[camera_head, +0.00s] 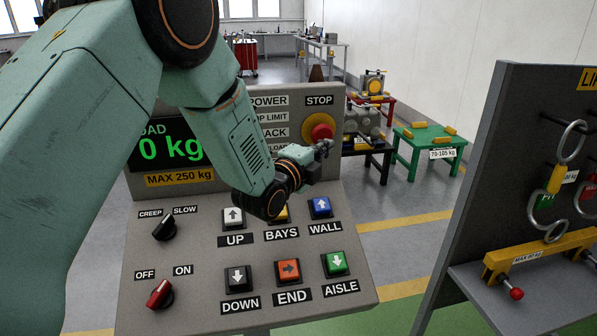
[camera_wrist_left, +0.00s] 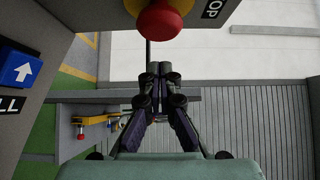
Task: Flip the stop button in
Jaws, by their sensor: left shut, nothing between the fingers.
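The stop button (camera_head: 320,126) is a red mushroom head on a round yellow base, at the upper right of the grey control panel (camera_head: 195,255), under a STOP label. My left gripper (camera_head: 325,147) is shut and empty, its tips just below and in front of the button. In the left wrist view the red button (camera_wrist_left: 160,20) is at the top centre, and the shut fingers (camera_wrist_left: 159,68) point toward it, with a small gap showing between them in the picture. I cannot tell the depth of that gap. My right gripper is not in view.
The panel also holds a blue WALL button (camera_head: 320,207), an orange END button (camera_head: 289,270), a green AISLE button (camera_head: 336,263) and a red knob (camera_head: 160,293). A rack board (camera_head: 510,150) with hanging shackles stands at right. A green table (camera_head: 430,137) is behind.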

